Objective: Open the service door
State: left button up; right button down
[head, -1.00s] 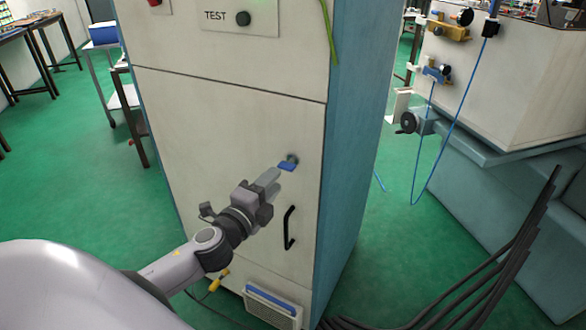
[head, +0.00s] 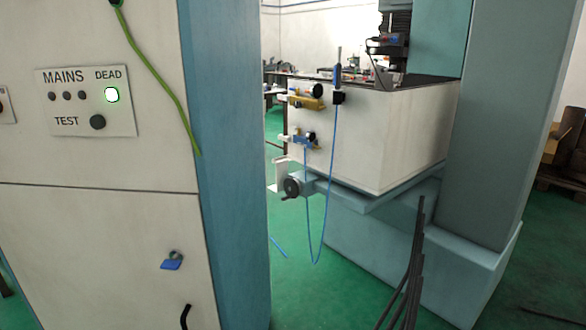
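The white cabinet's lower front panel (head: 90,250) appears to be the service door, and it looks flush with the panel above it. A blue key-like latch (head: 172,262) on a grey round fitting sits near its right side. The top of a black handle (head: 186,316) shows below the latch, cut off by the bottom edge. Neither of my grippers is in the head view. The lower part of the door is hidden below the frame.
A panel (head: 86,101) above reads MAINS, DEAD and TEST, with a lit lamp (head: 112,94) under DEAD. A green cable (head: 160,83) hangs down the cabinet. A machine with a white enclosure (head: 380,135) stands to the right. Dark cables (head: 408,280) rise before it. Green floor lies between.

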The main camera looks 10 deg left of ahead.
aim_at(83, 258)
jog(key=u, duration=1.55)
jog(key=i+z, duration=0.2)
jog(key=z, duration=0.15)
jog(key=i+z, duration=0.15)
jog(key=z, duration=0.2)
jog(key=i+z, duration=0.2)
jog(key=z, duration=0.15)
